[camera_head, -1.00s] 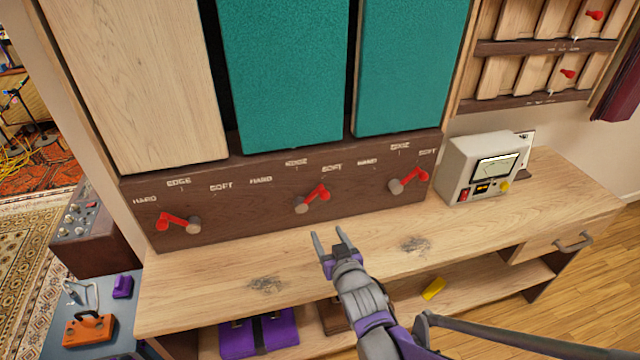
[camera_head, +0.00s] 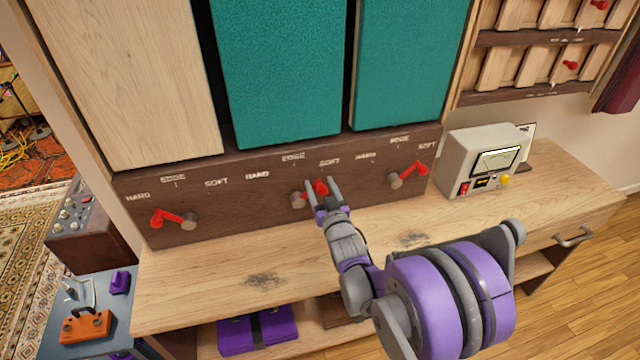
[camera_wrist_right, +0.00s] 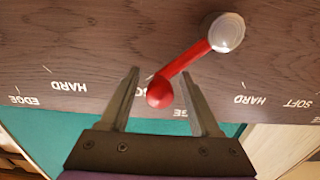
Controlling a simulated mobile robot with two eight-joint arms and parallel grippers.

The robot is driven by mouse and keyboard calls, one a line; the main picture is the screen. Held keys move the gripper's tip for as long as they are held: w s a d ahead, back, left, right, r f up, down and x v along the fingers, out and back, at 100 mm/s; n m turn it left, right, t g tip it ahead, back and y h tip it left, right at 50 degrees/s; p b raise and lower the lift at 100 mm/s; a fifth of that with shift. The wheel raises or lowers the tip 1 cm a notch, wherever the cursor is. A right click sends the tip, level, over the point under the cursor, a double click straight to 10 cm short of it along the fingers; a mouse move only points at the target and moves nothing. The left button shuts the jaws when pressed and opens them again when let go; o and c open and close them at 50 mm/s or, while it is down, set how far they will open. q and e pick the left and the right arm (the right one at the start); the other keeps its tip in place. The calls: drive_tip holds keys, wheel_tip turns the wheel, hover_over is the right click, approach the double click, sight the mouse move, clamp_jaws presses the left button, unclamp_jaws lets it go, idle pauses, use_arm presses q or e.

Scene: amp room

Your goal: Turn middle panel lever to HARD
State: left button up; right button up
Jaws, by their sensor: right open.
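The middle panel lever (camera_head: 320,187) is red with a grey round hub (camera_head: 298,200). In the head view its red tip points up and right, between the EDGE and SOFT marks. My right gripper (camera_head: 324,184) is open at this lever. In the right wrist view the lever's red knob (camera_wrist_right: 160,92) lies between the two spread fingers (camera_wrist_right: 164,88), nearer the left one, with a gap on either side. The fingers do not grip it. The HARD mark (camera_head: 257,174) is left of the lever in the head view. My left gripper is not in view.
The left lever (camera_head: 172,217) points toward HARD and the right lever (camera_head: 410,172) toward SOFT. The dark lever board (camera_head: 240,200) stands at the back of the wooden bench (camera_head: 205,285). A beige meter box (camera_head: 480,155) stands to the right. The bench top in front is clear.

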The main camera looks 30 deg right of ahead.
drive_tip(key=shift+w+d, duration=0.1)
drive_tip(key=shift+w, duration=0.25)
drive_tip(key=c, duration=0.8)
clamp_jaws()
idle(0.5)
